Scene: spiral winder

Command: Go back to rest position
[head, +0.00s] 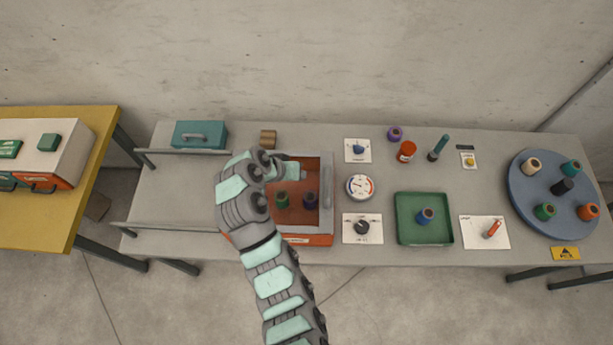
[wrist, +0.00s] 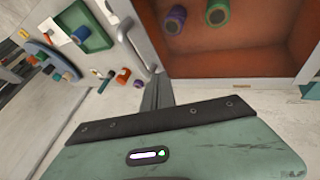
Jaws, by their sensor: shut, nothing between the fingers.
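My gripper (head: 300,174) hangs over the upper part of an open orange-lined box in the head view. Its narrow fingers show shut and empty in the wrist view (wrist: 157,92). They point toward the box's edge, close to a grey bar handle (wrist: 138,52) on a pale panel. I cannot tell whether they touch it. The box (head: 305,239) has an orange front, and a green spool (head: 281,200) and a purple spool (head: 310,201) stand inside. Both spools also show in the wrist view. My arm hides the box's left side.
Dials and a green tray (head: 403,238) with a blue spool (head: 425,216) lie right of the box. A blue turntable (head: 527,195) with several spools stands far right. Grey rails (head: 180,228) and a teal case (head: 200,134) are at left. A yellow table (head: 60,230) stands farther left.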

